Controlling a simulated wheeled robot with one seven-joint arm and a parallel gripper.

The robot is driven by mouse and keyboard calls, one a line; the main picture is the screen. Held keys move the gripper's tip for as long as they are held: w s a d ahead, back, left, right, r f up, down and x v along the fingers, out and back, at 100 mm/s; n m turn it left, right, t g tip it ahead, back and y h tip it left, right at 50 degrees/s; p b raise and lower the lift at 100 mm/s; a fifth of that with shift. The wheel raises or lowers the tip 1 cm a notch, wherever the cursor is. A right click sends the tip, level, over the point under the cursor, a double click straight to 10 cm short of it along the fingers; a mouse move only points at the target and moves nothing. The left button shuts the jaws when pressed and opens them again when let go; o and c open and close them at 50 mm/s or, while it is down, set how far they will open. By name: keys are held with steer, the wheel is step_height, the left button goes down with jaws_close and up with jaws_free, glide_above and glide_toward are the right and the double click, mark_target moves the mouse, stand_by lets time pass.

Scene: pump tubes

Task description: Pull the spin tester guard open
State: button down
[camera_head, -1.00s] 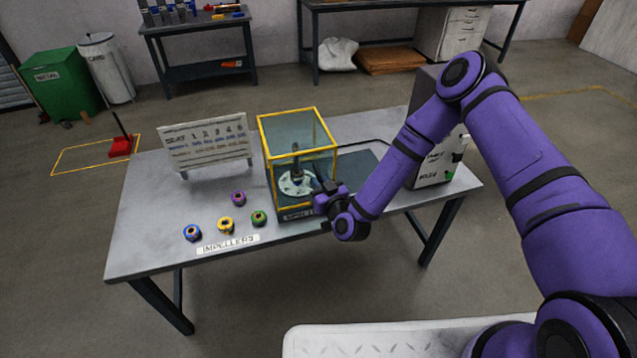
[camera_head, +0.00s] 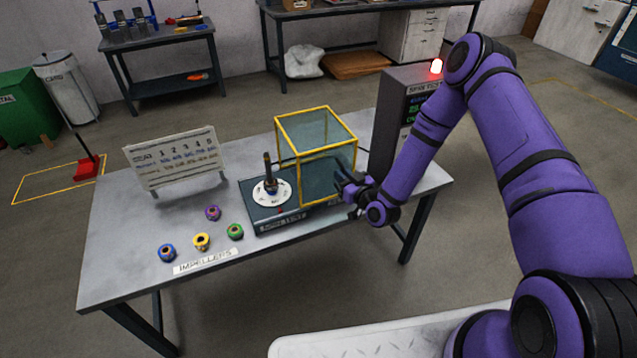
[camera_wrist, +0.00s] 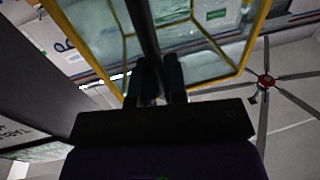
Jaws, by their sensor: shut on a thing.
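The spin tester guard (camera_head: 313,133) is a clear box with yellow edges. It stands at the right part of the dark tester base (camera_head: 262,217), clear of the white spin disc with its upright spindle (camera_head: 270,190), which is uncovered on the left. My gripper (camera_head: 345,184) is at the guard's front right side. In the wrist view my gripper (camera_wrist: 157,80) is shut on a dark upright bar, the guard's handle (camera_wrist: 141,25), with the guard's yellow frame (camera_wrist: 75,35) behind it. The fingertips are small and partly hidden in the head view.
Several coloured impellers (camera_head: 201,242) lie on the table (camera_head: 125,235) front left, behind a label. A seat chart board (camera_head: 174,158) stands at the back left. A dark control cabinet (camera_head: 394,110) with a lit red lamp (camera_head: 436,66) stands close right of the guard.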

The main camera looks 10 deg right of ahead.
mark_target(352, 162)
steer(key=d, duration=0.2)
steer(key=w+d, duration=0.1)
steer(key=d, duration=0.3)
steer(key=shift+w+d, duration=0.15)
steer(key=shift+w, duration=0.25)
steer(key=c, duration=1.2)
jaws_free()
steer(key=shift+s, duration=0.1)
steer(key=v, duration=1)
steer(key=shift+s+d, duration=0.15)
steer(key=shift+s, duration=0.15)
